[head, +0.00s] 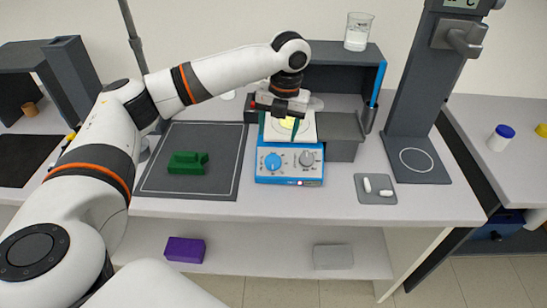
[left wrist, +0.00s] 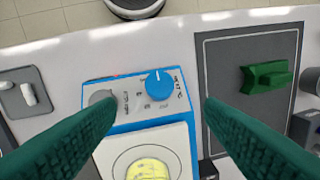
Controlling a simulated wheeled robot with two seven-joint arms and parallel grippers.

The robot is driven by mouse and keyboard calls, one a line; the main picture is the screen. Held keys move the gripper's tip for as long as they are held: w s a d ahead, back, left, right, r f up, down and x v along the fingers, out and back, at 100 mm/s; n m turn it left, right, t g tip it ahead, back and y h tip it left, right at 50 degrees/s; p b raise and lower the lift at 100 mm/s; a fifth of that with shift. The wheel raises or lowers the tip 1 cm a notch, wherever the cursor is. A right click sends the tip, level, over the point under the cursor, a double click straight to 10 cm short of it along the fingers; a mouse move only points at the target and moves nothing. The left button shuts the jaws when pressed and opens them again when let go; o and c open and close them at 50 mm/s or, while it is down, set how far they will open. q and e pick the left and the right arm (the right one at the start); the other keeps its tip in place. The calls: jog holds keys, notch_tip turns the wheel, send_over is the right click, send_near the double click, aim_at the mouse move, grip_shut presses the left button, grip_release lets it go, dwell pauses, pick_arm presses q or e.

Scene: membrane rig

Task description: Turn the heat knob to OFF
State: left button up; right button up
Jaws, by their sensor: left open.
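The blue and white hotplate (head: 289,180) stands on the bench, its front panel carrying a blue knob (head: 272,161) and a grey knob (head: 306,158). I cannot read which is the heat knob. In the left wrist view the blue knob (left wrist: 159,84) has a white pointer mark, and the grey knob (left wrist: 101,98) is partly behind a finger. My left gripper (head: 280,125) is over the hotplate's top, green fingers spread and empty. In the left wrist view the open fingers (left wrist: 159,103) lie either side of the blue knob in the picture, apart from it. My right gripper is not in view.
A green block (head: 187,163) lies on a dark mat (head: 215,190) left of the hotplate. A small grey tray (head: 375,196) with white pieces is at right. A grey stand (head: 415,160) rises behind it. A beaker (head: 358,32) sits on the back shelf. The bench's front strip is clear.

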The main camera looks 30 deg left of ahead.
aim_at(273, 160)
pick_arm(q)
jog(key=f, duration=0.3)
jog(key=f+p, duration=0.1)
jog(key=f, duration=0.3)
jog(key=a+f+p, duration=0.1)
jog(key=f, duration=0.2)
jog(key=shift+s+f, duration=0.25)
jog(key=shift+f, duration=0.15)
jog(key=shift+c, duration=0.5)
jog(key=c, duration=0.9)
